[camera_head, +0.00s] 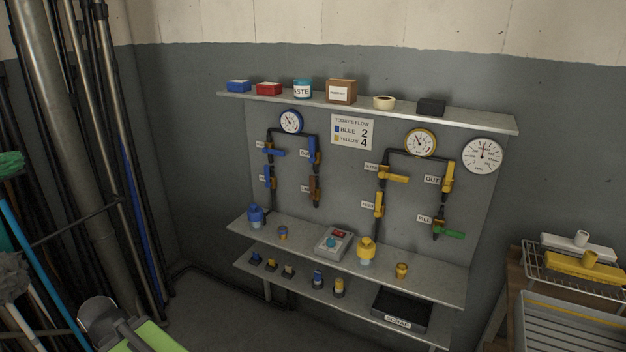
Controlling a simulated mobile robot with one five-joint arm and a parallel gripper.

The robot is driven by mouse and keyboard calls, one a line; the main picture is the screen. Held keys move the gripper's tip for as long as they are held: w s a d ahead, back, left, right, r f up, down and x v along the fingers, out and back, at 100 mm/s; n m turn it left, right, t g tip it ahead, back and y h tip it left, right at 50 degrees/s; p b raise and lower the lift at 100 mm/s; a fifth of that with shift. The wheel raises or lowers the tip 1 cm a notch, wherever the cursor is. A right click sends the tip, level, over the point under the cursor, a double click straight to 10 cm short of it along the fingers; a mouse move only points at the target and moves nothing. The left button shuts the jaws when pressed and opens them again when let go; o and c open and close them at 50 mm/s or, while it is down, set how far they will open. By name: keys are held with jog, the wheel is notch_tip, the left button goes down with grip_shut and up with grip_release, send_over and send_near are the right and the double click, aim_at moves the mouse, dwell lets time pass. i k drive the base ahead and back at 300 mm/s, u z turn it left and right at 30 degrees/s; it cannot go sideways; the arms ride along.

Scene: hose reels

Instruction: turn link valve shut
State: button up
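The valve with the brown handle (314,188) is on the lower right leg of the blue pipe group, on the grey wall panel. Its small white label (305,188) seems to read LINK, but the letters are too small to be sure. The handle stands roughly upright, in line with its pipe. The blue OUT valve (314,152) is right above it, its handle also along the pipe. Two more blue-handled valves are on the left leg: the upper handle (273,152) points sideways, the lower one (272,177) is upright.
Yellow valves (393,174) and a green-handled valve (449,234) are to the right. A shelf (290,235) with fittings and a control box (334,242) juts out below the panel. Poles and pipes (75,130) crowd the left. A rack with trays (575,320) is at right.

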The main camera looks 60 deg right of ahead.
aim_at(312, 178)
jog(key=i, duration=0.85)
jog(key=u, duration=0.05)
